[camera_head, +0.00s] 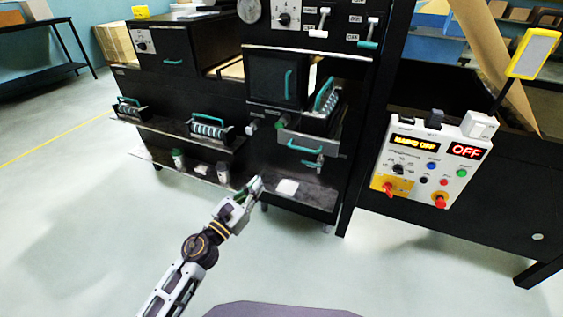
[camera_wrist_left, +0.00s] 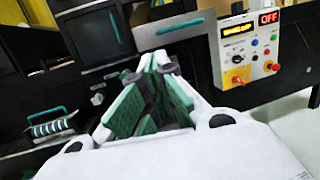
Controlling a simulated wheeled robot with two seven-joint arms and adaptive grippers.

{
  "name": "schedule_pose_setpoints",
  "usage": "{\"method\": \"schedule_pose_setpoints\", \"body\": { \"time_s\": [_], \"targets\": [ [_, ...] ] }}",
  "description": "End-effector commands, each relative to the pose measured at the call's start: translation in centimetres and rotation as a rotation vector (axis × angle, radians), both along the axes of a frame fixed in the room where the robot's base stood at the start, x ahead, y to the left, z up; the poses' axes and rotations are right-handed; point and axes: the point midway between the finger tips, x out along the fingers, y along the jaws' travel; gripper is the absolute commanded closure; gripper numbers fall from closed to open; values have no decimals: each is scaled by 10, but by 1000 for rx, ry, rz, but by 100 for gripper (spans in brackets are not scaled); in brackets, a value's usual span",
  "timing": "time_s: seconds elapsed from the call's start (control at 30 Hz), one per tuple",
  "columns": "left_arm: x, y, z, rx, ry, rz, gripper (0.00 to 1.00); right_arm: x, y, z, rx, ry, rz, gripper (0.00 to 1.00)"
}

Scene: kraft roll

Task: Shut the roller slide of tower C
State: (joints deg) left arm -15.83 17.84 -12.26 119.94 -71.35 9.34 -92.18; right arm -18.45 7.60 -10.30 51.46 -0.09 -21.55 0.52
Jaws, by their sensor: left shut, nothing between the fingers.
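Several black roller units with teal handles show in the head view; I cannot read which tower is C. The roller unit on the right tower (camera_head: 325,97) sits tilted above a grey slide (camera_head: 310,138) that sticks out from the front. Two more roller units, at the middle (camera_head: 208,127) and the far left (camera_head: 128,108), sit in the lower cabinet. The middle one seems to show in the left wrist view (camera_wrist_left: 50,126). My left gripper (camera_head: 258,185) is shut and empty, low in front of the right tower and apart from the slide; its green-padded fingers show in the wrist view (camera_wrist_left: 160,62). My right gripper is out of view.
A control box (camera_head: 428,160) reading OFF stands right of the tower, with a yellow-framed panel (camera_head: 534,53) above. A white square (camera_head: 287,187) lies on the tower's low shelf. Small bottles stand on the left shelf. The floor in front is clear.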

Motion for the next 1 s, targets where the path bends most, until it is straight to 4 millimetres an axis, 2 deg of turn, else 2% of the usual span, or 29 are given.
{"method": "schedule_pose_setpoints", "body": {
  "time_s": [0.1, 0.57, 1.0],
  "targets": [
    [-2, -2, 5, 18, -21, -3, 100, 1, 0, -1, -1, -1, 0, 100],
    [1, -3, 6, 16, -18, -2, 100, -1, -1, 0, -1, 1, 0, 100],
    [23, -15, 12, 15, -18, -2, 100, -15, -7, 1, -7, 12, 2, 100]
  ]
}}
